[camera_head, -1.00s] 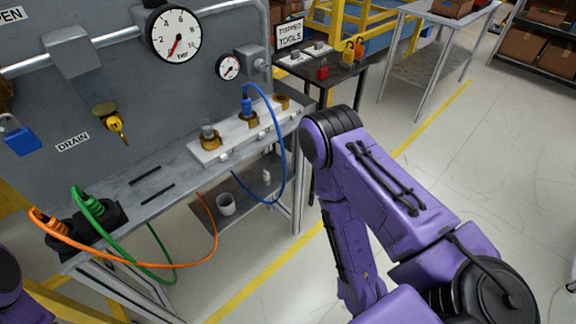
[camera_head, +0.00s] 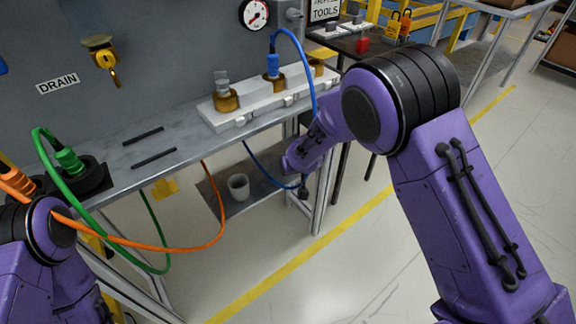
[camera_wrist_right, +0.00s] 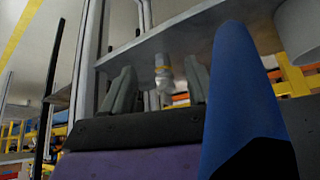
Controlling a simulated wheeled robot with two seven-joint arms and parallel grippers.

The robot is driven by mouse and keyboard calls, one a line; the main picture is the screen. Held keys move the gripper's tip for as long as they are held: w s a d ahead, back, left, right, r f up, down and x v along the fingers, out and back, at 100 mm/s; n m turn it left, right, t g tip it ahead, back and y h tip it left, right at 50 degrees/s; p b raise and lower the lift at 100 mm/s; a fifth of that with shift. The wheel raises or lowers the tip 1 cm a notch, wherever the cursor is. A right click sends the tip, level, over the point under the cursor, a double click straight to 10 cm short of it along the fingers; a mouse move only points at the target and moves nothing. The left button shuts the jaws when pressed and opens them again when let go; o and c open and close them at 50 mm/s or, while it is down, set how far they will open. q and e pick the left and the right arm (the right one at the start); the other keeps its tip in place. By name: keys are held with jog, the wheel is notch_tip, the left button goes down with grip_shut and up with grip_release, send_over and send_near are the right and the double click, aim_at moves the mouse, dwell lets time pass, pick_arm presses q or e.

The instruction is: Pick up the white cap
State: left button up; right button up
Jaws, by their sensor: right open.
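My right gripper (camera_wrist_right: 160,80) is open in the right wrist view, its two dark fingers apart. A small whitish piece with a yellow-orange band (camera_wrist_right: 163,72) shows between the fingers, at the shelf's edge; it looks like the white cap, but I cannot be sure. I see no contact with the fingers.
A white cup (camera_head: 238,188) stands on the lower shelf (camera_head: 222,207). The blue cable (camera_head: 314,75) loops down beside my right wrist, and something blue (camera_wrist_right: 240,105) looms close in the wrist view. The orange cable (camera_head: 150,246) and green cable (camera_head: 90,220) hang in front of the bench.

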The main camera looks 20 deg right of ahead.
jog(key=w, duration=0.6)
jog(key=shift+d+f+b, duration=0.1)
jog(key=shift+f+b, duration=0.15)
jog(key=shift+b, duration=0.15)
jog(key=shift+w+f, duration=0.2)
jog(key=shift+f, duration=0.1)
grip_shut()
